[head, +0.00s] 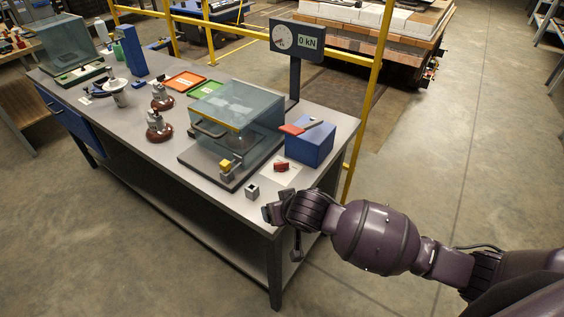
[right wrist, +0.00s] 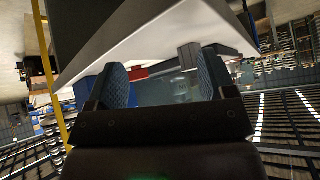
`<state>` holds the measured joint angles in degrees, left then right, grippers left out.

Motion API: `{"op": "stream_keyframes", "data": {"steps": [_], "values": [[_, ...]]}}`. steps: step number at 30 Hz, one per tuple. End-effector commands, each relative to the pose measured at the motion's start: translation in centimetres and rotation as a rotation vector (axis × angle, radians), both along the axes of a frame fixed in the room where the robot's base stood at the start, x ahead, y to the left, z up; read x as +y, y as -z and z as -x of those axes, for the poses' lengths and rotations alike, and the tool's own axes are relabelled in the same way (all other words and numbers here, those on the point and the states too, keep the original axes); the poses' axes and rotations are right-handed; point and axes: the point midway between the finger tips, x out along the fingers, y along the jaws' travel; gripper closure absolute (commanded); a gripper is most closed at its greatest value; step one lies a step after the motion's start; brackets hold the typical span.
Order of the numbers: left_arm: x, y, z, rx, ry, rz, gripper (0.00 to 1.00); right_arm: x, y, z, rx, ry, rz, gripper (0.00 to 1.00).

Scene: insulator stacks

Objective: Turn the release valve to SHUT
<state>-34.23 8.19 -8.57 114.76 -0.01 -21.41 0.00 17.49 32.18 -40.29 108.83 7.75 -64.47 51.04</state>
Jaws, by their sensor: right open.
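A small red handle (head: 282,166) lies on a pale plate (head: 270,174) on the bench top, in front of a blue box (head: 310,148). It looks like the release valve; its lettering is too small to read. A red patch (right wrist: 138,73) between my fingers in the right wrist view appears to be the same handle. My right gripper (head: 270,212) is at the bench's front right edge, nearer the camera than the handle and apart from it. In the right wrist view my right gripper (right wrist: 163,85) is open and empty. My left gripper is out of view.
A small grey block (head: 252,191) stands between my right gripper and a clear-covered box (head: 235,125). A gauge post (head: 297,45) reading 0 kN rises behind the blue box. Brown insulators (head: 158,128) and trays (head: 185,81) are farther left.

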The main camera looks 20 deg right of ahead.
Motion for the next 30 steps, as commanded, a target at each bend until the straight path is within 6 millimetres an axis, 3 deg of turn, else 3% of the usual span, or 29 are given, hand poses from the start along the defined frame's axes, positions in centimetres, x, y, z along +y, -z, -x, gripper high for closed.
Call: {"op": "stream_keyframes", "data": {"steps": [1, 6, 15, 20, 30], "values": [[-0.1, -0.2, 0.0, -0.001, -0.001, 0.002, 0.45, -0.4, -1.1, -1.5, -0.012, 0.016, 0.022, 0.23], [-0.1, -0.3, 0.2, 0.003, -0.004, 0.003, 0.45, -2.1, -3.6, -5.5, -0.038, 0.102, 0.069, 0.23], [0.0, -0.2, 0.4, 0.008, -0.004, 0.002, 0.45, -4.4, -6.4, -9.0, -0.075, 0.207, 0.107, 0.23], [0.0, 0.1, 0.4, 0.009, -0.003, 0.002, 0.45, -4.6, -5.8, -9.8, -0.076, 0.215, 0.108, 0.23], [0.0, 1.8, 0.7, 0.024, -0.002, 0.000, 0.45, -5.0, -1.7, -13.6, -0.075, 0.213, 0.108, 0.23]]}}
